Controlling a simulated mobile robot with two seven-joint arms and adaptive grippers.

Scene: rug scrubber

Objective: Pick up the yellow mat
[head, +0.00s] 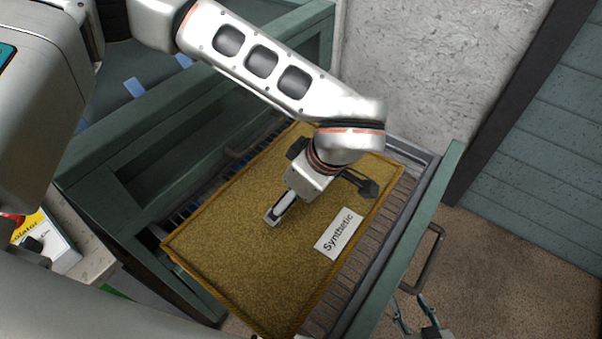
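The yellow mat (225,237) is a flat, dark-yellow textured rectangle with a stitched border and a white label reading "Synthetic" (338,234). It lies across a slatted metal rack inside a green frame, its near corner reaching the rack's near edge.
Green rails (402,255) border the rack, with a metal handle (432,258) on the right one. A pale wall stands behind. A yellow-and-white box (45,238) is at left. Brown carpet (510,270) is clear at right.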

